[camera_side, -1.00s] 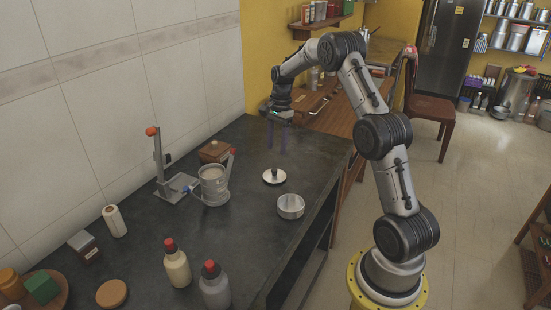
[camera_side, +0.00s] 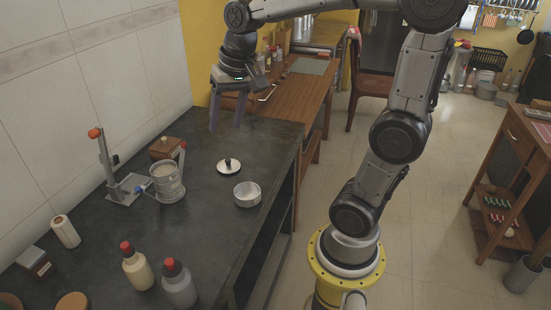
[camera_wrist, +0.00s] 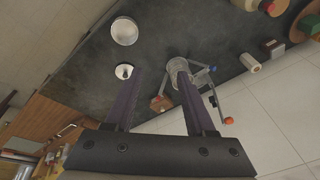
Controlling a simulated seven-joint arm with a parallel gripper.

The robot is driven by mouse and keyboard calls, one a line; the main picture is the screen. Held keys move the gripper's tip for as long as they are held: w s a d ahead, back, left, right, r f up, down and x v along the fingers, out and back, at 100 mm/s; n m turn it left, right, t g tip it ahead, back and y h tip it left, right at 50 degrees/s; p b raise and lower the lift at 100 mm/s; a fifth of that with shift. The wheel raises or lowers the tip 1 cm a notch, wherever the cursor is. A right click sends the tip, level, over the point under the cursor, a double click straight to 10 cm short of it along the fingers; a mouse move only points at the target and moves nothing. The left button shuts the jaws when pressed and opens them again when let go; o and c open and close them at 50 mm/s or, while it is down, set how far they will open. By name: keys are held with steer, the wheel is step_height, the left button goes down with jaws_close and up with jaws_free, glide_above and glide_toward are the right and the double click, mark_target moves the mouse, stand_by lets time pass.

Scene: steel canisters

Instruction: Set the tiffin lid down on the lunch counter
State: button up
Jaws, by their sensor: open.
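The tiffin lid (camera_side: 231,169), a shiny round disc with a dark knob, lies flat with its knob up on the dark lunch counter (camera_side: 205,225). It also shows in the wrist view (camera_wrist: 121,73), near the tip of the left finger. My gripper (camera_side: 226,125) is open and empty, fingers pointing down, above the back part of the counter and apart from the lid. In the wrist view my gripper (camera_wrist: 160,74) shows two purple fingers spread wide with nothing between them. An open steel bowl (camera_side: 247,196) stands just in front of the lid.
A steel canister (camera_side: 168,186) with side clamps stands left of the lid, beside a metal stand with an orange knob (camera_side: 96,133) and a wooden box (camera_side: 165,149). Two red-capped bottles (camera_side: 137,268) are in front. The counter around the lid is mostly clear.

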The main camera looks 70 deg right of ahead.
steer(key=s+a+f+n+t, duration=0.1)
steer(key=s+a+n, duration=0.2)
steer(key=s, duration=0.3)
steer(key=s+a+f+n+t, duration=0.1)
steer(key=s+a+f+n, duration=0.1)
steer(key=s+a+n, duration=0.2)
steer(key=s+n, duration=0.1)
steer(key=s, duration=0.2)
steer(key=shift+s, duration=0.3)
